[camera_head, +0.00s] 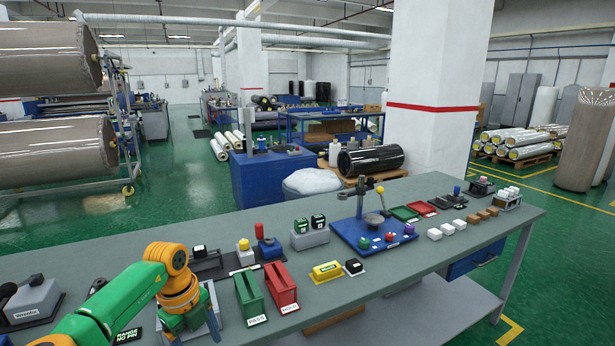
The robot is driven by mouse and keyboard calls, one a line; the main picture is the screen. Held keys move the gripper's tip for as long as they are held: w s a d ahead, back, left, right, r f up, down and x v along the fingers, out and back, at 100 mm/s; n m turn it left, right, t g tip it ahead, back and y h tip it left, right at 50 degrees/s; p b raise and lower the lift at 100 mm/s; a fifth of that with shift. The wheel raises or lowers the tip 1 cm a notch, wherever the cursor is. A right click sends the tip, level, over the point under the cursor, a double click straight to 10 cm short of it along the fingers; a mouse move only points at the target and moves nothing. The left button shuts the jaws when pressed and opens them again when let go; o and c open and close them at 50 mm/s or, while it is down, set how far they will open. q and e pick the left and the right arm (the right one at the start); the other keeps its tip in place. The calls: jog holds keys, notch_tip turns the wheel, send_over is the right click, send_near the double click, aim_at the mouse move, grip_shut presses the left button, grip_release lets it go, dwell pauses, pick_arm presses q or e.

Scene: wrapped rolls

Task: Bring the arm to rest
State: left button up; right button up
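My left arm comes in from the lower left, green with orange joints, and bends down over the near left part of the grey workbench (400,262). My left gripper (192,330) is at the bottom edge of the picture, pointing down. Its fingers are partly cut off and I cannot tell whether they are open or whether anything is between them. My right arm and gripper are not in view.
Beside the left gripper stand a green bin (249,295) and a red bin (281,286). A yellow block (326,271) lies further right. A blue-based stand (372,232) is mid-bench. A grey device (30,302) sits at left. Bare bench lies at front right.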

pick_arm(q)
jog(key=d+f+n+t+h, duration=0.7)
jog(key=d+f+h, duration=0.55)
jog(key=d, duration=0.55)
jog(key=s+a+f+n+t+y, duration=0.1)
jog(key=s+a+f+n+y, duration=0.4)
jog(key=f, duration=0.4)
jog(key=s+a+f+n+t+y, duration=0.1)
jog(key=s+a+f+n+y, duration=0.4)
jog(key=f, duration=0.4)
jog(key=s+a+f+n+g+y, duration=0.1)
jog(key=s+a+f+g, duration=0.1)
jog(key=s, duration=0.7)
jog(key=s+a+f+n+g+y, duration=0.1)
jog(key=s+a+f+n+g, duration=0.1)
jog(key=s, duration=0.8)
jog(key=s+a+f+n+g+y, duration=0.1)
jog(key=s+f+g, duration=0.3)
jog(key=s, duration=0.5)
jog(key=shift+s+a+f+n, duration=0.15)
jog(key=shift+a+f+n, duration=0.4)
jog(key=shift+f, duration=0.3)
jog(key=shift+y, duration=0.25)
